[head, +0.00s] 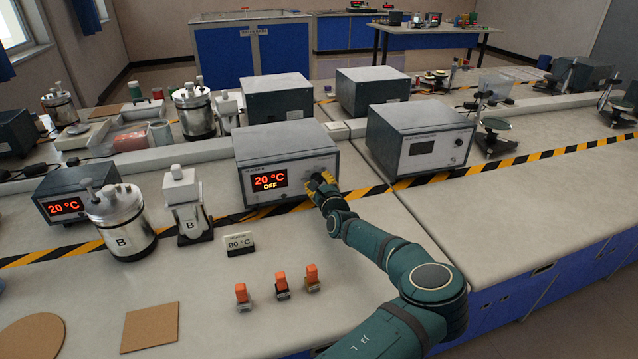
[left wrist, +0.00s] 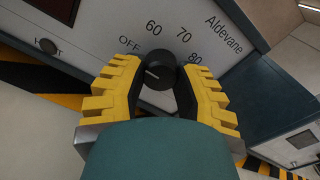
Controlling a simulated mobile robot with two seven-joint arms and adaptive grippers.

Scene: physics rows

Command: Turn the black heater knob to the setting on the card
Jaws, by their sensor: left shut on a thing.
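The black heater knob (left wrist: 161,69) is on the front of the grey heater (head: 285,150). In the left wrist view its white mark points left, on the OFF side of the dial; 60, 70 and 80 are printed around it. My left gripper (head: 322,184) is at the heater's front, its yellow fingers shut on the knob's two sides. In the head view the gripper hides most of the knob. The heater display (head: 269,183) reads 20 °C and OFF. The card (head: 239,243) on the bench reads 80 °C. My right gripper is out of view.
A steel vessel marked B (head: 120,222) and a white-topped device marked B (head: 187,205) stand left of the heater. Several orange-topped pieces (head: 281,284) stand in front. Another grey box (head: 418,137) is to the right. The right front bench is clear.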

